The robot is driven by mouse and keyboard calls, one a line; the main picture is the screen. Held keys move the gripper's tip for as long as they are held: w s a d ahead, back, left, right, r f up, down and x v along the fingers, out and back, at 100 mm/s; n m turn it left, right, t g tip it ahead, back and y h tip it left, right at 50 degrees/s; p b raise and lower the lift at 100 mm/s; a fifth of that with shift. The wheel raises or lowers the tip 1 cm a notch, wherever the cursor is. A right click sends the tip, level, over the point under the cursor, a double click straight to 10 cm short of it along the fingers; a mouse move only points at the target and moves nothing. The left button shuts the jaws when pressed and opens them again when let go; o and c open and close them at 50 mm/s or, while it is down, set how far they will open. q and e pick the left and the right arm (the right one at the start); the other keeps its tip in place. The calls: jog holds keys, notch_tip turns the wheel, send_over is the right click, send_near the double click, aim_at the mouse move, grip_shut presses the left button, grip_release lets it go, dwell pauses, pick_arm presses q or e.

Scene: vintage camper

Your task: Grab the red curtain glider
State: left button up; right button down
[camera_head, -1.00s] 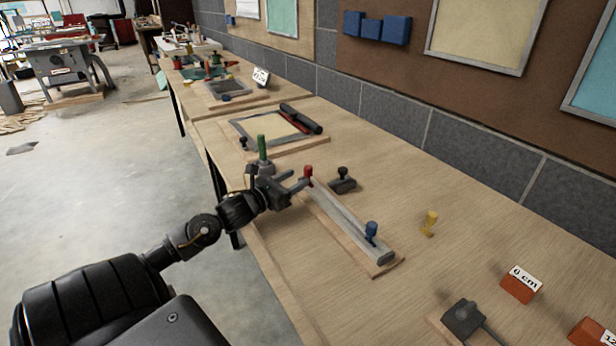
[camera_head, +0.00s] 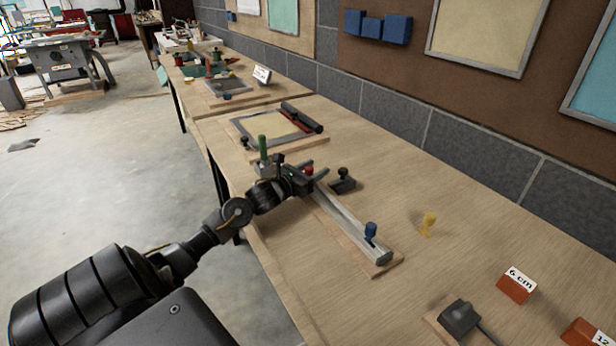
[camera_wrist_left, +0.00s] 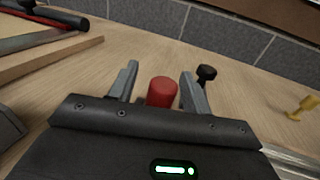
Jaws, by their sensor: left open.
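The red curtain glider (camera_head: 309,170) stands at the far end of a grey metal rail (camera_head: 345,219) on a wooden base. My left gripper (camera_head: 317,172) is open around its red top. In the left wrist view the red glider (camera_wrist_left: 162,92) is between the two open fingers of my left gripper (camera_wrist_left: 157,88), with a gap to each finger. The glider's lower part is hidden by the gripper body. A blue glider (camera_head: 371,230) sits near the rail's near end. My right gripper is not in view.
A black-knobbed block (camera_head: 342,181) stands just right of the gripper; its knob shows in the left wrist view (camera_wrist_left: 206,73). A green peg (camera_head: 262,146) is close behind the wrist. A yellow peg (camera_head: 428,223) stands right of the rail, with clear table around it.

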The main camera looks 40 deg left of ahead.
pick_arm(q)
jog(key=shift+c, duration=1.7)
jog(key=c, duration=0.7)
grip_shut()
jog(key=shift+r, duration=0.15)
notch_tip(320, 180, up, 3)
jog(key=shift+f+b, duration=0.15)
jog(key=shift+b, duration=0.4)
jog(key=s+a+r, duration=0.4)
jog(key=s+r, duration=0.6)
jog(key=s, duration=0.3)
jog(key=shift+s+b, duration=0.25)
jog(key=shift+b, duration=0.2)
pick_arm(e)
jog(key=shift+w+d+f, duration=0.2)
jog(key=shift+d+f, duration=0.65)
